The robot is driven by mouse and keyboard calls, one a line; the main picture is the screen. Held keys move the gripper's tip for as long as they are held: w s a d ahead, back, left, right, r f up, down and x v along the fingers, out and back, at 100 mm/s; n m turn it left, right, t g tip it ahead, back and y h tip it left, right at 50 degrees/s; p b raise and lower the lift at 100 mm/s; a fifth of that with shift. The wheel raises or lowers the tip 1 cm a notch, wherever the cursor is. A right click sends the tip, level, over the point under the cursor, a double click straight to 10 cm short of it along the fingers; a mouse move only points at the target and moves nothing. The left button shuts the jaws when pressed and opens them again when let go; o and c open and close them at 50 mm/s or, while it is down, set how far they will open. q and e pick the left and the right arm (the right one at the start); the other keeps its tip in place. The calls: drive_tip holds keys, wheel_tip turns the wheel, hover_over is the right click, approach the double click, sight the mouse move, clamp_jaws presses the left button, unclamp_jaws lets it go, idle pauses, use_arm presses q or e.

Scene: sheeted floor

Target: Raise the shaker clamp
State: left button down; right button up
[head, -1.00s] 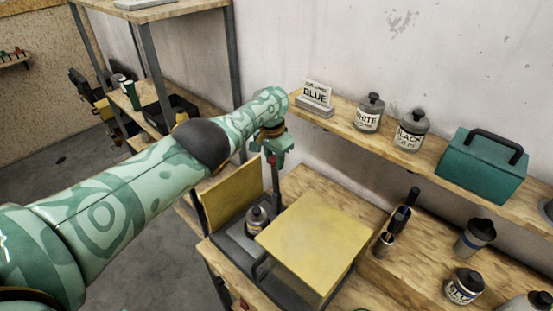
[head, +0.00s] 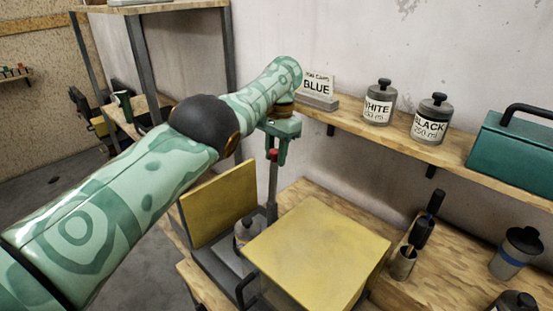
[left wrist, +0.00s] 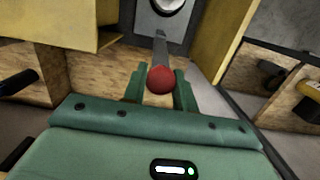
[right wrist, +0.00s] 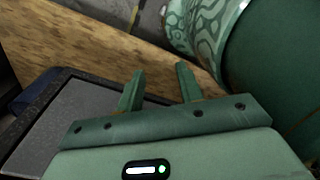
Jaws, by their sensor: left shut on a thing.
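The shaker has a grey base, yellow panels (head: 225,205) and a yellow box-like cover (head: 318,250). A grey can with a dark cap (head: 248,230) stands on the base between them. The clamp lever is an upright grey bar (head: 273,188) with a red ball knob (head: 273,154). My left gripper (head: 277,153) is at the top of the bar, shut on the red knob. In the left wrist view the knob (left wrist: 160,79) sits between the two fingers. My right gripper (right wrist: 158,85) shows only in the right wrist view, its fingers apart and empty.
A wooden shelf on the wall holds a BLUE label card (head: 318,88), a WHITE tin (head: 379,103), a BLACK tin (head: 431,120) and a teal toolbox (head: 515,150). A brush holder (head: 404,262) and a grey cup (head: 514,252) stand on the bench at right.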

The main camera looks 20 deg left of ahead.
use_arm(q)
drive_tip(key=c, duration=1.5)
unclamp_jaws()
drive_tip(key=o, duration=0.3)
drive_tip(key=shift+w+d, duration=0.1)
drive_tip(key=shift+w, duration=0.05)
drive_tip(key=shift+o, duration=0.2)
